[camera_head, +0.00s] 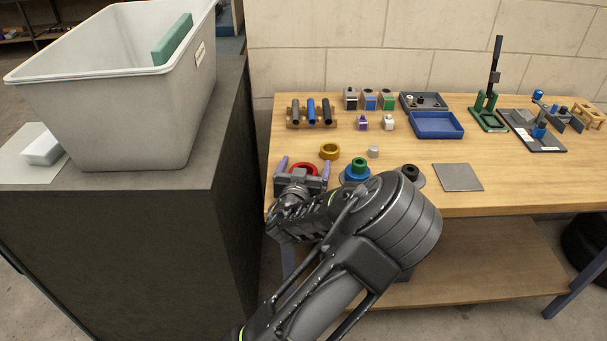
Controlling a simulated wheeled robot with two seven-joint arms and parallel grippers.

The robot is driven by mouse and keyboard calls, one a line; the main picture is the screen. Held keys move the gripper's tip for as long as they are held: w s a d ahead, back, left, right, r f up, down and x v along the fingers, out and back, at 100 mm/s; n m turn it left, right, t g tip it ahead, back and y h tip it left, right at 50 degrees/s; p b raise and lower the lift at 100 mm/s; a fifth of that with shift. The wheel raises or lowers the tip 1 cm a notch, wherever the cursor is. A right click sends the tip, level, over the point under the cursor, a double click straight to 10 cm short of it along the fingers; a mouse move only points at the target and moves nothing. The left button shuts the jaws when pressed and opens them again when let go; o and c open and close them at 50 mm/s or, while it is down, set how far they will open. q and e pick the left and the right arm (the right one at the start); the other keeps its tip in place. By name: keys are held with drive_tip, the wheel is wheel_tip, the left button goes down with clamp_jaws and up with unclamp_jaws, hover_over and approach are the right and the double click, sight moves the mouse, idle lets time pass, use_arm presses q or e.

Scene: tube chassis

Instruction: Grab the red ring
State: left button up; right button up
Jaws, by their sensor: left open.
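The red ring (303,168) lies near the front left edge of the wooden table (455,170), partly hidden by my gripper. My left gripper (304,164) is open, with one finger to each side of the ring as seen from the head. I cannot tell whether the fingers touch the ring or how high they are above the table. My right gripper is not in view.
A yellow ring (329,151) lies just behind and right. A green ring (358,167) sits on a blue one (355,176) to the right, partly hidden by my arm. A dark cabinet (225,150) with a large bin (110,110) stands close on the left.

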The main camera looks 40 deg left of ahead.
sight(306, 164)
use_arm(q)
drive_tip(key=shift+c, duration=0.3)
drive_tip(key=c, duration=1.6)
drive_tip(key=shift+o, duration=0.2)
wheel_tip(306, 164, up, 10)
drive_tip(key=shift+r+p, duration=0.1)
drive_tip(key=shift+p, duration=0.65)
